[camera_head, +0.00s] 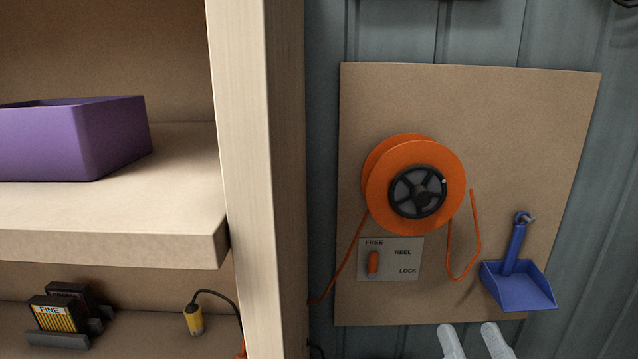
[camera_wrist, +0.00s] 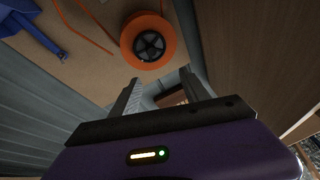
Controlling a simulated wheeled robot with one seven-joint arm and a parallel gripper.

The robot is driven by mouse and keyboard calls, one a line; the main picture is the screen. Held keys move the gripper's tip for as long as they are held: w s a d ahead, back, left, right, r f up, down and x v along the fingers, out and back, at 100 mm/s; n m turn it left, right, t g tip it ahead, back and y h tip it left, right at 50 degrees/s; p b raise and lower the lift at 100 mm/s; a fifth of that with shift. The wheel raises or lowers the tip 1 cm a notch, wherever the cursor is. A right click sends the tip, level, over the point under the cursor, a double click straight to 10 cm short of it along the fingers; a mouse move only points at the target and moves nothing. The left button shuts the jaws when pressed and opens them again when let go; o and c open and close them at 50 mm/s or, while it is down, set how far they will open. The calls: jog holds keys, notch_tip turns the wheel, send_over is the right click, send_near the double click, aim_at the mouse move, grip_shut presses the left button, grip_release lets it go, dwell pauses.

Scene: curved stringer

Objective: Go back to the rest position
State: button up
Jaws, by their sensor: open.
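My gripper (camera_head: 474,343) shows at the bottom edge of the head view, its two pale fingertips apart. It is below the brown wall panel and down and left of the blue dustpan. In the wrist view my gripper (camera_wrist: 165,95) is open, with nothing between its fingers. The orange reel (camera_head: 415,185) with a black hub is on the panel, above my gripper and apart from it. It also shows in the wrist view (camera_wrist: 130,40), beyond the fingers. The rest of my arm is out of the head view.
The brown panel (camera_head: 520,130) holds a lever plate (camera_head: 405,262) marked FREE and LOCK, with its orange lever low, and a hanging blue dustpan (camera_head: 518,280). A wooden shelf post (camera_head: 245,150) stands left. The shelves hold a purple bin (camera_head: 110,135), black boxes (camera_head: 55,315) and a yellow plug (camera_head: 193,318).

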aim_at(423, 199)
jog(key=s+f+g, duration=0.2)
jog(key=s+f, duration=0.4)
jog(key=s, duration=0.4)
jog(key=s+f+n+g+h, duration=0.1)
jog(key=s+f+g, duration=0.1)
jog(key=s+f, duration=0.4)
jog(key=s+f+g+h, duration=0.1)
jog(key=s+f+g, duration=0.2)
jog(key=s+f, duration=0.4)
jog(key=s, duration=0.7)
jog(key=shift+d, duration=0.25)
jog(key=shift+r, duration=0.1)
jog(key=w+r+t+p, duration=0.1)
jog(key=w+r+t, duration=0.1)
jog(key=w+r, duration=1.1)
jog(key=w+r+t, duration=0.2)
jog(key=w+r, duration=0.6)
jog(key=w, duration=0.8)
jog(key=w+r+t+p, duration=0.1)
jog(key=w+r+t, duration=0.1)
jog(key=w+r, duration=1.1)
jog(key=shift+w+f+n+g+p, duration=0.15)
jog(key=shift+w+f+g+p, duration=0.3)
jog(key=shift+w+f, duration=1.1)
jog(key=shift+w+f+n+g+p, duration=0.15)
jog(key=shift+w+f+g, duration=0.4)
jog(key=shift+w, duration=2)
jog(key=shift+w+f+n+g+p, duration=0.1)
jog(key=shift+w+f+g+p, duration=0.35)
jog(key=shift+w+f, duration=1.1)
